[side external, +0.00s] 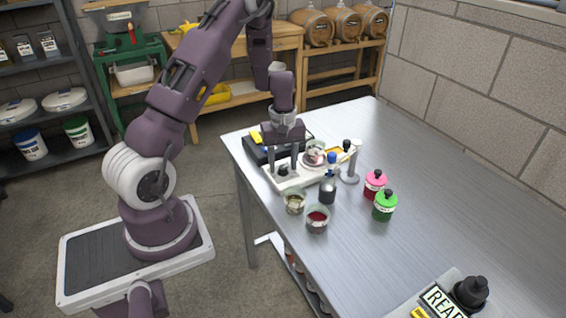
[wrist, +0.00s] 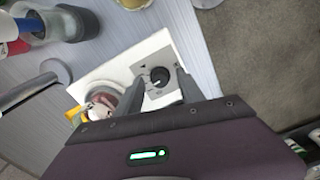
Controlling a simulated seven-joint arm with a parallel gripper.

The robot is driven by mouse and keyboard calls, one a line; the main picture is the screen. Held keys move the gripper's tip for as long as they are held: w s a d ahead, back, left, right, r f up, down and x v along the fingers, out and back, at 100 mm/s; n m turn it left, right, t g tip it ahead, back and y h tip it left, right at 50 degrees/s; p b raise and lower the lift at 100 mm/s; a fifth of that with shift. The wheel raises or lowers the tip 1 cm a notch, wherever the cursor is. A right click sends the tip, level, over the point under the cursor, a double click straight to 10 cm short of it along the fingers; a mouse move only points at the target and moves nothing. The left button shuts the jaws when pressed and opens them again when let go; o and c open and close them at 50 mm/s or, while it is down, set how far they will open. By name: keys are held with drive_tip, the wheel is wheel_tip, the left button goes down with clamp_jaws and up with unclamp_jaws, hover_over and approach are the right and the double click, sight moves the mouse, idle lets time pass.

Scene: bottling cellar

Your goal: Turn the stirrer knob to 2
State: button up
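The stirrer (side external: 290,183) is a white, flat unit near the table's far left edge. Its black knob (wrist: 160,77) sits on a grey panel with dial marks; the setting is too small to read. In the side view the knob (side external: 283,170) is partly hidden between my fingers. My gripper (side external: 282,160) points down over the knob end of the stirrer. In the wrist view my gripper (wrist: 162,84) is open, with one finger on each side of the knob and visible gaps between. I cannot tell exactly how far the fingertips reach down beside it.
A beaker (side external: 315,152) stands on the stirrer's plate. The table's right side is largely clear.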

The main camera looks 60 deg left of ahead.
sight(283, 167)
wheel_tip(283, 167, up, 7)
drive_tip(key=shift+r, duration=0.1)
idle(0.3)
drive_tip(key=shift+d+r, duration=0.15)
drive_tip(key=shift+d, duration=0.05)
drive_tip(key=s+d+r+m+t, duration=0.2)
drive_tip(key=s+d+r+m, duration=0.15)
drive_tip(key=d+r, duration=0.45)
drive_tip(key=s+d+r+m+t, duration=0.15)
drive_tip(key=d+r+m, duration=0.25)
drive_tip(key=d+r, duration=0.4)
drive_tip(key=s+d+r+m+t, duration=0.1)
drive_tip(key=s+d+m, duration=0.2)
drive_tip(key=s, duration=0.4)
drive_tip(key=s+d+r+m+t, duration=0.1)
drive_tip(key=s+d+r+m, duration=0.1)
drive_tip(key=s, duration=0.5)
drive_tip(key=shift+s+d+r+m, duration=0.3)
drive_tip(key=shift+d+m, duration=0.3)
drive_tip(key=shift+m, duration=0.65)
